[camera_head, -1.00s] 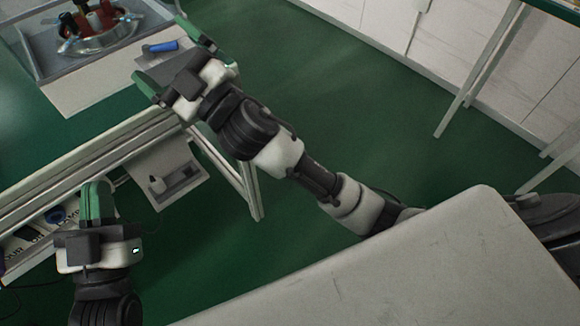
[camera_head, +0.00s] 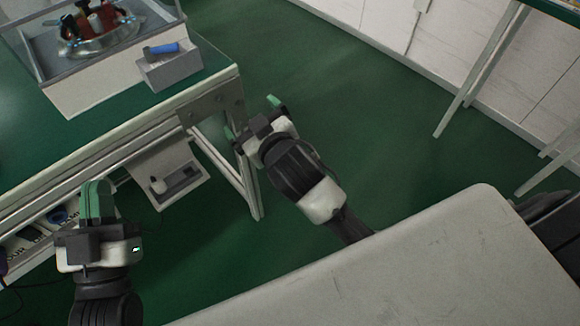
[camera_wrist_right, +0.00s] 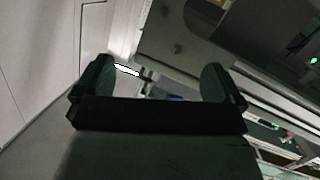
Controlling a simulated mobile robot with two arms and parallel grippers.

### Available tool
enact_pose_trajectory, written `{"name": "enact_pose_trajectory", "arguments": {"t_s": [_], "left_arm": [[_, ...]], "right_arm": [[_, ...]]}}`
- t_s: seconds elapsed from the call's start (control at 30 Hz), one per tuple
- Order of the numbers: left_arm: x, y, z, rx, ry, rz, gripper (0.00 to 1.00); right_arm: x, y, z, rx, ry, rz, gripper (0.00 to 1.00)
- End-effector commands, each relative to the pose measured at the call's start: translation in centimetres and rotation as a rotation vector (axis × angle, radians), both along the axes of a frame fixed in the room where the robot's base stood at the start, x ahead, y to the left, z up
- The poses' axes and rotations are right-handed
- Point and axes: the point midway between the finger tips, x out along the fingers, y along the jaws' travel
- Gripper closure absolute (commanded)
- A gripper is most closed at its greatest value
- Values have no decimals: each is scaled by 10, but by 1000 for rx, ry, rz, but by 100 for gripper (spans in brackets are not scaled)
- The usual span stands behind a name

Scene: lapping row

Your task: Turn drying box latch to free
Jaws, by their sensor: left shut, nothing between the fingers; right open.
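I cannot make out a drying box or its latch for certain in either view. My right gripper (camera_head: 252,118) is open and empty, beside the near right corner of the green-topped bench (camera_head: 215,84), over the floor. In the right wrist view, its two fingers (camera_wrist_right: 156,76) stand wide apart. Beyond them are a grey panel or bench edge and a small bright white strip (camera_wrist_right: 127,69), which I cannot identify. My left gripper (camera_head: 97,198) is shut and empty at the lower left, in front of the bench edge.
On the bench are a grey tray with a round lapping plate (camera_head: 98,38) and a small grey bin (camera_head: 170,68) with a blue-handled item (camera_head: 162,48). A shelf (camera_head: 172,185) hangs below the bench. A pale surface (camera_head: 400,270) fills the lower right. Green floor (camera_head: 345,125) is open.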

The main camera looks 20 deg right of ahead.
Motion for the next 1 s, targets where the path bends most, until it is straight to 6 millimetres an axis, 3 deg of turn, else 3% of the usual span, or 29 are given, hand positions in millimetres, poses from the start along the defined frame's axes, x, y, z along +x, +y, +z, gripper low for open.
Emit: {"name": "enact_pose_trajectory", "arguments": {"t_s": [0.6,1.0], "left_arm": [[0,0,13,0,0,0,100],[0,0,14,0,0,0,100]], "right_arm": [[-58,-41,-92,21,430,-103,1],[-71,-47,-108,23,503,-116,1]]}}
